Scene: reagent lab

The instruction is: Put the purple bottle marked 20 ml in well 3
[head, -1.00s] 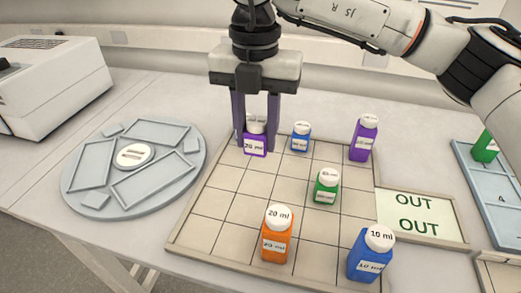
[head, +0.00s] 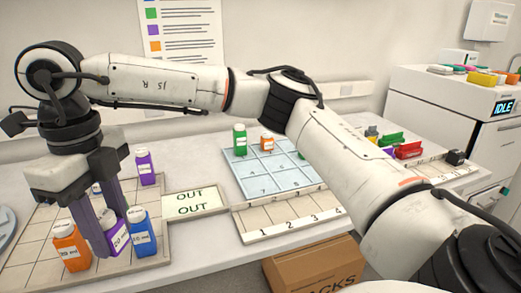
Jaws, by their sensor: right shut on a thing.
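My right gripper (head: 98,228) is shut on a purple bottle (head: 118,236) with a white cap and a label that seems to read 20 ml. It holds the bottle over the front right of the gridded board, between an orange bottle and a blue bottle in the picture. Whether the bottle clears the board I cannot tell. A beige rack (head: 272,231) with positions numbered 1 to 4 lies right of the board; its well 3 (head: 307,204) looks empty. Another purple bottle (head: 146,168) stands at the board's back right. My left gripper is out of view.
The orange bottle (head: 70,250) and blue bottle (head: 142,238) stand close beside the held bottle. An OUT card (head: 193,201) lies between board and rack. A pale blue tray (head: 262,181) behind the rack bears a green bottle (head: 239,140) and an orange bottle (head: 267,143).

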